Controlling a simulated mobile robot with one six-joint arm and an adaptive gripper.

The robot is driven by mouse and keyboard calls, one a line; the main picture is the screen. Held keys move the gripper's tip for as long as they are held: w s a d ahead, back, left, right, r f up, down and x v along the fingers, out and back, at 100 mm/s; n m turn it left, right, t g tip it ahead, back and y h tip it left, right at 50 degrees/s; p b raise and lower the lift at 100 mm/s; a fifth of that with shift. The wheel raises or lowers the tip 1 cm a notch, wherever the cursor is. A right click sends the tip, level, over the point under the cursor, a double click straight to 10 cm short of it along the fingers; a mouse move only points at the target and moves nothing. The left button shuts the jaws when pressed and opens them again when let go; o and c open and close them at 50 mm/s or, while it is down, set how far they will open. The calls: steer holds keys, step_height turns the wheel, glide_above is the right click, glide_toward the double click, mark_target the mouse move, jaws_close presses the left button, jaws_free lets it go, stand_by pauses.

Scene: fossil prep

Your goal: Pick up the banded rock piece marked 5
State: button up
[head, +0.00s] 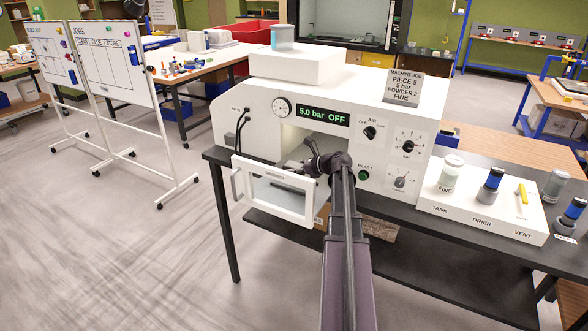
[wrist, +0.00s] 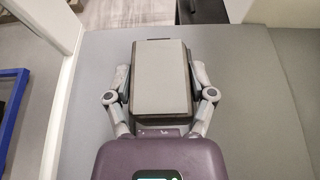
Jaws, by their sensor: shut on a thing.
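In the wrist view, my gripper (wrist: 160,80) has its two fingers against the left and right sides of a rectangular block (wrist: 160,65). The block has a flat grey top and a darker edge. It lies over a plain grey surface; I cannot tell whether it touches it. No bands or number 5 can be read on it, so I cannot confirm that it is the marked piece. In the head view, my arm reaches into the open chamber of the white blast machine (head: 232,112), and the block is hidden there.
The machine's white-framed door (head: 275,200) stands open, left of my arm. The display (head: 323,115) reads "5.0 bar OFF". A job sign (head: 404,87) names piece 5. A white stand (head: 480,215) with bottles is at the right. Whiteboards (head: 118,55) stand at the left.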

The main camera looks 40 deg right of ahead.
mark_target(295, 165)
steer(key=shift+r+p, duration=2.05)
steer(key=shift+r, duration=0.45)
